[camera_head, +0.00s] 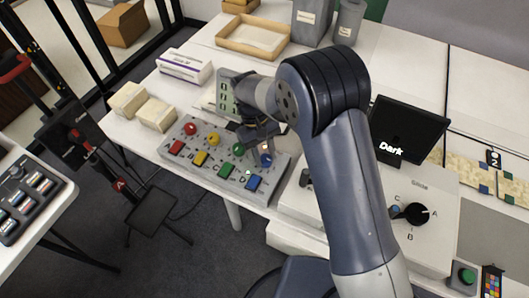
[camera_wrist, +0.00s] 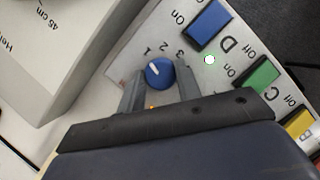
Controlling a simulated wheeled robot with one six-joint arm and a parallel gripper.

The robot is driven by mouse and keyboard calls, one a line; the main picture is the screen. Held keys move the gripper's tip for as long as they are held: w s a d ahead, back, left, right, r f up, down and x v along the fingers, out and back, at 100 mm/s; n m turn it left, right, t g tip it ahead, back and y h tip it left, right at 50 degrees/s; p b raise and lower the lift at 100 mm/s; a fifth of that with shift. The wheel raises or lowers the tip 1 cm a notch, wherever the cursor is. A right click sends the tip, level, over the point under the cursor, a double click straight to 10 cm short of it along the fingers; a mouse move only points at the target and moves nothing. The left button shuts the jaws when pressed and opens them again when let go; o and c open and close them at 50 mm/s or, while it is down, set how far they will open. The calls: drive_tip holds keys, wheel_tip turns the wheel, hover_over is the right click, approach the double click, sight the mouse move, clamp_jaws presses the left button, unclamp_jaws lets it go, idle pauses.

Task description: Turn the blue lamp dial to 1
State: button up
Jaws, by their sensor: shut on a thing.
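The blue lamp dial (camera_wrist: 159,72) is a round knob on the grey panel (camera_wrist: 120,62), with a white mark pointing up and left in the wrist view. The printed numbers 1, 2 and 3 stand along its far side, and the mark lies on the side of the 1. I cannot tell whether it lines up exactly. My gripper (camera_wrist: 160,77) has a finger on each side of the dial and is shut on it. In the head view the blue dial (camera_head: 265,160) shows at the panel's right end, partly hidden by my gripper (camera_head: 261,146).
A blue switch (camera_wrist: 209,24), a green switch (camera_wrist: 257,77) and a yellow switch (camera_wrist: 300,122) are near the dial. Red (camera_head: 190,128), yellow (camera_head: 213,139) and green (camera_head: 238,149) dials sit along the panel. A white box with a black dial (camera_head: 415,214) stands at right.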

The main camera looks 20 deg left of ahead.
drive_tip(key=o, duration=1)
drive_tip(key=shift+c, duration=0.2)
drive_tip(key=v, duration=1)
drive_tip(key=shift+r, duration=0.35)
drive_tip(key=shift+w+a+f, duration=0.1)
drive_tip(key=x, duration=1)
drive_tip(key=shift+f, duration=0.3)
drive_tip(key=shift+r, duration=0.1)
